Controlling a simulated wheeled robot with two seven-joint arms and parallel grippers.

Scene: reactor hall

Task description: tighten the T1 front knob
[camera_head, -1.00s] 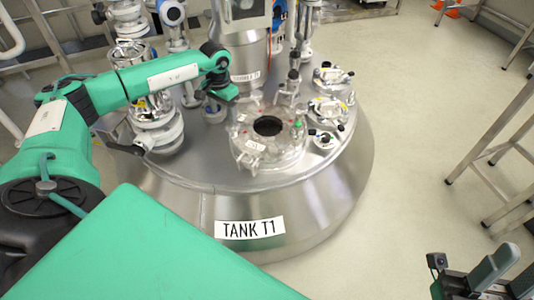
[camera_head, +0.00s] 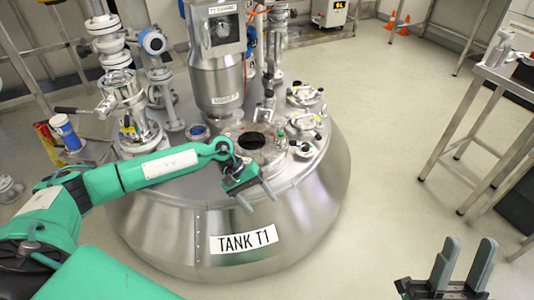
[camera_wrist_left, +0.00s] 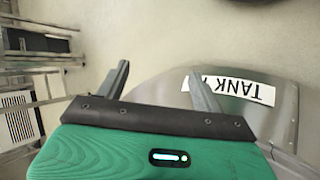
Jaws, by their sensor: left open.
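Tank T1 (camera_head: 165,225) is a wide steel vessel; its label also shows upside down in the left wrist view (camera_wrist_left: 232,86). On its lid is a round hatch (camera_head: 228,130) with a dark opening and fittings round its rim, one with a green top (camera_head: 279,136). My left wrist and gripper cover the hatch's front rim, so I cannot make out the front knob. My left gripper (camera_head: 259,200) is open and empty in front of the hatch, over the tank's front edge. Its parted fingers show in the left wrist view (camera_wrist_left: 162,82). My right gripper (camera_head: 470,242) is open and empty at lower right, away from the tank.
A steel column (camera_head: 220,75) rises behind the hatch. Pipes and a valve (camera_head: 122,90) stand on the lid's left side. Small ports (camera_head: 305,95) sit to the hatch's right. A steel table (camera_head: 505,80) stands at the right. The floor between tank and table is clear.

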